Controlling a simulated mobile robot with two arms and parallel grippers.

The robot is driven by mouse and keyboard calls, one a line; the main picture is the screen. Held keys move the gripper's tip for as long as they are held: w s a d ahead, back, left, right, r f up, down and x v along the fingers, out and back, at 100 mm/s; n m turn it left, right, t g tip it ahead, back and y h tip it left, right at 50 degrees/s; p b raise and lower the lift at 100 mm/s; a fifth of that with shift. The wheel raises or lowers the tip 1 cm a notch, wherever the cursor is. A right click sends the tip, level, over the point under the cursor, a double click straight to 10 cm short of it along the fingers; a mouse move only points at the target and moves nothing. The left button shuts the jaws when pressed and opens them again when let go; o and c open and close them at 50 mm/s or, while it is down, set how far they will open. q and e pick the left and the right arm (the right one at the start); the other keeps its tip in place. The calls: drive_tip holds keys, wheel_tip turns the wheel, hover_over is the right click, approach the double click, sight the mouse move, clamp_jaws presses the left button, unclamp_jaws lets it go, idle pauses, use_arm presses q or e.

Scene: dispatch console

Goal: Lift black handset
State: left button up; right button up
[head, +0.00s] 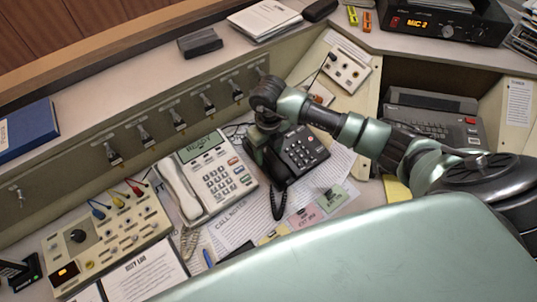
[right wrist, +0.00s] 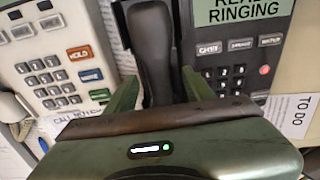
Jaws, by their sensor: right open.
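The black handset (right wrist: 152,45) lies on the left side of the black desk phone (head: 303,153). In the right wrist view it runs lengthwise between the two green fingers of my right gripper (right wrist: 157,88). The fingers are open, one on each side of it; I cannot tell whether they touch it. In the head view my right gripper (head: 266,122) points down over the phone's left side and hides part of the handset. The phone's screen in the wrist view reads "RINGING" and a red light shows beside its keys. My left gripper is not in view.
A white phone (head: 215,180) with its own handset stands close to the left. A switch panel (head: 110,228) with coloured plugs is farther left. Papers (head: 235,224) and sticky notes lie in front. A grey keyboard unit (head: 430,125) is at the right.

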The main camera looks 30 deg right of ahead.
clamp_jaws()
drive_tip(key=shift+r, duration=0.15)
wheel_tip(320, 180, up, 19)
drive_tip(key=b, duration=0.2)
wheel_tip(320, 180, up, 6)
drive_tip(key=p, duration=0.4)
hover_over(269, 153)
drive_tip(key=shift+a, duration=0.1)
